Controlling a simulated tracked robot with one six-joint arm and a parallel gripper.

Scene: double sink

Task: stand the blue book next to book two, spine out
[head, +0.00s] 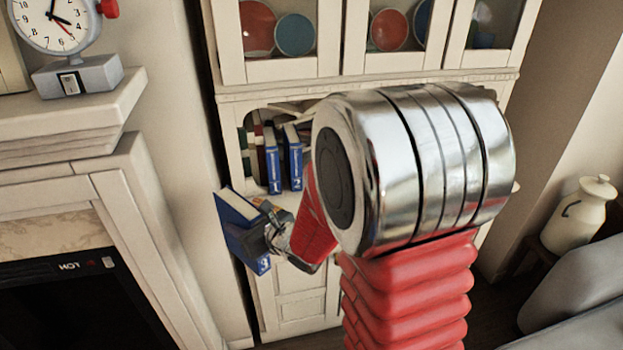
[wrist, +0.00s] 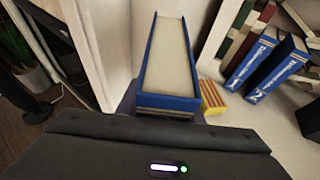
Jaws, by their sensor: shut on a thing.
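The blue book (head: 238,222) is in my gripper (head: 270,232), left of and in front of the cabinet shelf, tilted in the head view. In the wrist view the blue book (wrist: 168,65) shows pale page edges between blue covers. My gripper is shut on it; the jaw contact is not clear to see. Book two (head: 293,157) stands in the shelf opening with its numbered spine outward; it also shows in the wrist view (wrist: 283,67), right of the held book and apart from it.
Blue book one (head: 272,160) stands left of book two, with darker books (wrist: 237,38) beyond it. A yellow striped thing (wrist: 212,98) lies beside the held book in the wrist view. The cabinet's left edge and the fireplace (head: 110,225) are close to the left.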

